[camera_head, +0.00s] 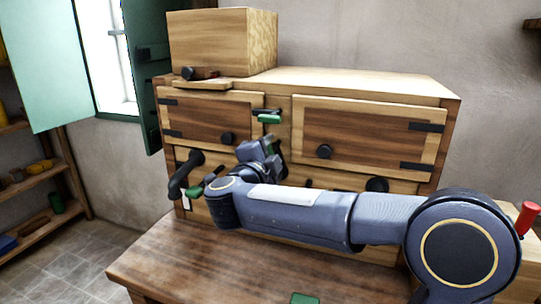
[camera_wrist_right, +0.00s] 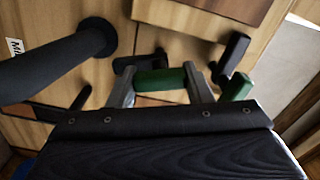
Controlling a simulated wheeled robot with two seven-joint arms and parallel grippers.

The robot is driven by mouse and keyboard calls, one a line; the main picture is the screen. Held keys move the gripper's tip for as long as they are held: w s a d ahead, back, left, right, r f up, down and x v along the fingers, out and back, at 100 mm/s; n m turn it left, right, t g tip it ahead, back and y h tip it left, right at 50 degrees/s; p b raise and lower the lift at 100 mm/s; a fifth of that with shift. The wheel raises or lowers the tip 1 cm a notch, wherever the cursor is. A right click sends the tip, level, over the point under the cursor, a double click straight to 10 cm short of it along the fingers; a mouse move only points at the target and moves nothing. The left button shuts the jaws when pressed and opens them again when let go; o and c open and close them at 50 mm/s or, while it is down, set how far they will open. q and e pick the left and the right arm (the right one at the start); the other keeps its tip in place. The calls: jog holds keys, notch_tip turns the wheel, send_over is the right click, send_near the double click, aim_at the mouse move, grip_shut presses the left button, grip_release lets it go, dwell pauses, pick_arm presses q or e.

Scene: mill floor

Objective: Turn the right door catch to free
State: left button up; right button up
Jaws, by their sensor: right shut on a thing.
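The wooden cabinet (camera_head: 445,100) has two upper doors, and the right door (camera_head: 370,132) looks closed. Between the doors, one catch with a green grip (camera_head: 268,118) shows; it also appears at the right in the wrist view (camera_wrist_right: 237,87). My right gripper (camera_head: 268,148) is at the centre post, just below that catch. In the wrist view, its fingers (camera_wrist_right: 160,88) are shut on the green grip of a second catch (camera_wrist_right: 158,80), with a black part behind it. In the head view my gripper hides this catch. My left gripper is not in view.
A black spout (camera_head: 185,172) sticks out left of my gripper, with a green-ended lever (camera_head: 194,192) below it. A wooden box (camera_head: 222,42) stands on the cabinet. A table (camera_head: 165,265) stands in front, mostly bare. A red handle (camera_head: 527,217) is at the far right.

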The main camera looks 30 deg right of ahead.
jog(key=o, duration=1)
jog(key=shift+a, duration=0.1)
jog(key=v, duration=0.7)
jog(key=shift+s+a, duration=0.2)
jog(key=shift+s, duration=0.1)
